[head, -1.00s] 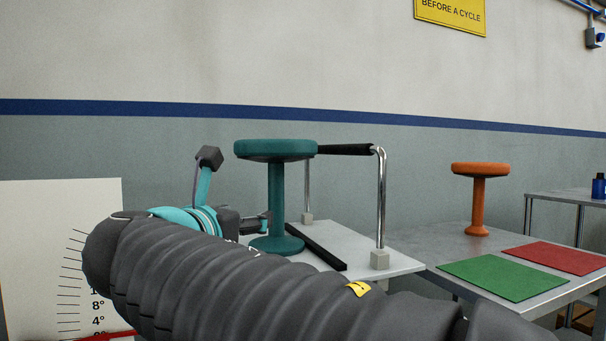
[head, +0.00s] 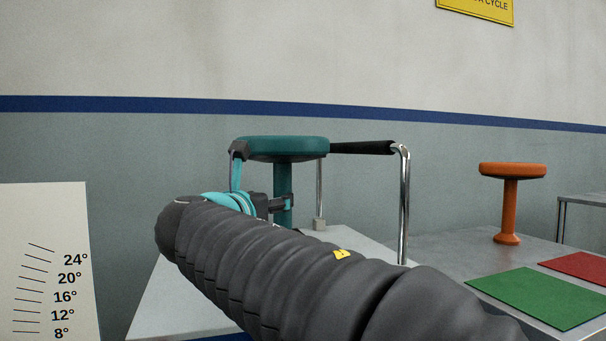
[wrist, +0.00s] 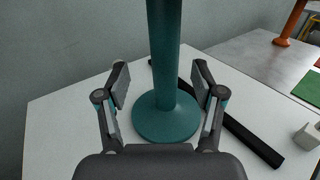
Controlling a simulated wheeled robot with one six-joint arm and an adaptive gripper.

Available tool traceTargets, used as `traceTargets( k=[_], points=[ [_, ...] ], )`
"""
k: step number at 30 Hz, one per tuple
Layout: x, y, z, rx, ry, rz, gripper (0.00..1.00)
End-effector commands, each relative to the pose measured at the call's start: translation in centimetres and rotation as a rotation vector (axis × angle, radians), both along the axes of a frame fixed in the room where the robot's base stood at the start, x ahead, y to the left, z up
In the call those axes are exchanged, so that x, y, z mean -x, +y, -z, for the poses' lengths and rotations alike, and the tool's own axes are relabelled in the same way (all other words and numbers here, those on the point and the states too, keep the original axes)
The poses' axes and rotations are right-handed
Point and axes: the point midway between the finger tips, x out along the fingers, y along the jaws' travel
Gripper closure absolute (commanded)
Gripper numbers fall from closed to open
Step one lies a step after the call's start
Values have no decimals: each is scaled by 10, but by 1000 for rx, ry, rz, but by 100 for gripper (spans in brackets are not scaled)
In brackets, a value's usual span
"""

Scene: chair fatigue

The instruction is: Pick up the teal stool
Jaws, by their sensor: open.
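The teal stool (head: 284,149) stands upright on a white platform (head: 172,299). In the head view its round seat and part of its column show, and my arm hides its base. In the wrist view its column (wrist: 164,50) rises from a round base (wrist: 166,117). My gripper (wrist: 160,85) is open, with one finger on each side of the lower column, as seen in the wrist view. The fingers appear apart from the column. In the head view my gripper (head: 285,203) is beside the column, below the seat.
A chrome frame (head: 404,205) with a black padded bar (head: 362,147) stands right of the teal stool. A black strip (wrist: 240,135) lies on the platform. An orange stool (head: 511,200), green mat (head: 541,297) and red mat (head: 582,266) are on the metal table at right. An angle board (head: 45,235) stands left.

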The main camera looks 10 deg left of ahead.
Motion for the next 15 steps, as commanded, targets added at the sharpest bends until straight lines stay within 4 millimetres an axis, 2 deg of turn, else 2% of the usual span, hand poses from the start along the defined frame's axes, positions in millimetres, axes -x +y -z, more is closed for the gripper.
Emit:
traceTargets(
  k=[7,15],
  points=[
    [-12,-2,3,0,0,-2,32],
    [-47,-7,7,0,0,-5,32]
  ],
)
